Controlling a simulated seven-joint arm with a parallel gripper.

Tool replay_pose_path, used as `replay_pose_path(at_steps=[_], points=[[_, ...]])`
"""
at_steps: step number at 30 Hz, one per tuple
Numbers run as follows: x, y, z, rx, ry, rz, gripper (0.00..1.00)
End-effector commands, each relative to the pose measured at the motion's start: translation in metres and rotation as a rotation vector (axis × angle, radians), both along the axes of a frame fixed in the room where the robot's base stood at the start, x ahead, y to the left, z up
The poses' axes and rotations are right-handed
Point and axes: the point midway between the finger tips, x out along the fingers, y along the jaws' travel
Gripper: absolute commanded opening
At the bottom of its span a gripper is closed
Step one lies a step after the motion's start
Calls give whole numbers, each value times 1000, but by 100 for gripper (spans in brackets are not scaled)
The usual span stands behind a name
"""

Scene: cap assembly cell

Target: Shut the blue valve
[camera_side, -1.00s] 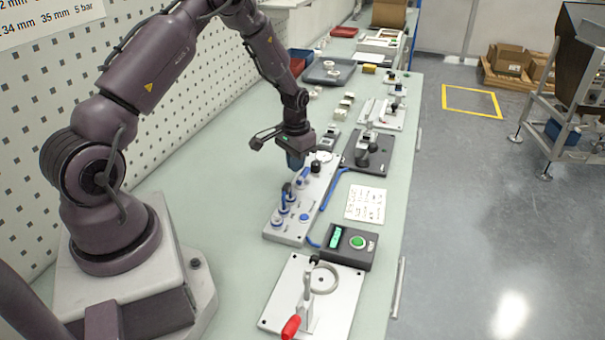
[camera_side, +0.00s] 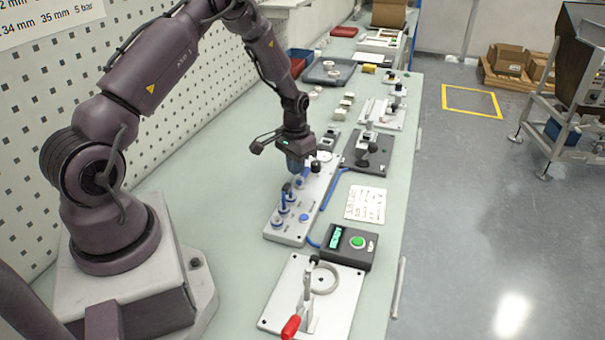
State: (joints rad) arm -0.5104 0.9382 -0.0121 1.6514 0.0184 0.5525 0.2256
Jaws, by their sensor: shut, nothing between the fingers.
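A light grey valve panel (camera_side: 288,232) lies on the bench, with several small blue-and-grey fittings along it. A blue lever (camera_side: 284,199) stands up near its middle, and a round blue knob (camera_side: 304,217) sits on its right side. I cannot tell for sure which of these is the blue valve. My gripper (camera_side: 296,170) points down over the far part of the panel, shut and empty. It hides part of the panel and the fittings below it, and I cannot tell whether it touches any of them. A white gauge (camera_side: 323,156) shows just beyond it.
A black box with a green button (camera_side: 357,242) stands right of the panel's near end. A toggle clamp with a red handle (camera_side: 291,326) sits on a white plate in front. A blue hose (camera_side: 334,188) runs along the panel's right side. Bench on the left is clear.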

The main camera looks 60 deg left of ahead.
Motion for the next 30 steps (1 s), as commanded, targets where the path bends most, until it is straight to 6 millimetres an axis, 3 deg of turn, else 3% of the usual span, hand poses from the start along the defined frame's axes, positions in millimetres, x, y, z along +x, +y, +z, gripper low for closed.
replay_pose_path(at_steps=[12,30], points=[[0,0,-8,0,-1,0,0],[0,0,-1,0,0,0,0]])
